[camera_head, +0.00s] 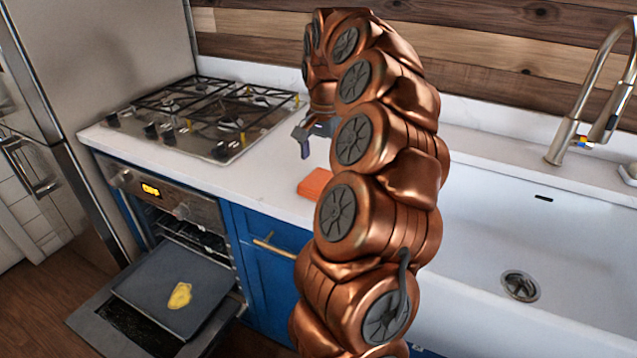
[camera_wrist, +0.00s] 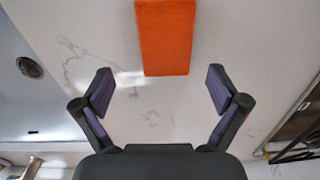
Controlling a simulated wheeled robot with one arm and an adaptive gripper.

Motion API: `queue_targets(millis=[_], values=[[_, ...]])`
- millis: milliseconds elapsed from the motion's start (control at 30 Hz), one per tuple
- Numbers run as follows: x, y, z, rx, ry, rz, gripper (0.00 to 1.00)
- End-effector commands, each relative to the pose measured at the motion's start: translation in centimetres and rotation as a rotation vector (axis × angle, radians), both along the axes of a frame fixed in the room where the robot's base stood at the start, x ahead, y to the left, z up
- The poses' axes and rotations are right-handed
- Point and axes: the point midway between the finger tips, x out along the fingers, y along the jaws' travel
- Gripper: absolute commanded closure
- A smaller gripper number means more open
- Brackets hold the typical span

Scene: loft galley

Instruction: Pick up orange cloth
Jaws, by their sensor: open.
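The orange cloth (camera_head: 314,184) lies flat on the white counter between the stove and the sink. It is partly hidden behind my arm in the head view. In the wrist view the orange cloth (camera_wrist: 166,38) is a rectangle at the top middle, ahead of my gripper. My gripper (camera_wrist: 160,90) is open and empty, with its two fingers spread wide. The cloth lies beyond the fingertips, roughly centred between them, and apart from both. In the head view my gripper (camera_head: 303,141) shows in part above the counter, behind the cloth.
A gas stove (camera_head: 205,112) is at the left and a white sink (camera_head: 560,260) with a tall faucet (camera_head: 590,110) at the right. The oven door is open below, with a tray (camera_head: 205,295) holding a yellow item (camera_head: 180,295). The white counter (camera_head: 270,165) around the cloth looks clear.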

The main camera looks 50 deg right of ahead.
Motion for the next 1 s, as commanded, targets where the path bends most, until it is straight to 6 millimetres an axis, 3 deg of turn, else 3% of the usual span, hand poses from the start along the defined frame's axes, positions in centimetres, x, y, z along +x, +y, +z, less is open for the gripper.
queue_targets(millis=[467,733,1000], values=[[0.7,0.2,-4.7,0.003,0.002,0.002,0.03],[0.7,0.1,-5.1,0.000,0.000,0.001,0.03],[0.7,0.1,-5.1,0.001,0.000,0.001,0.30]])
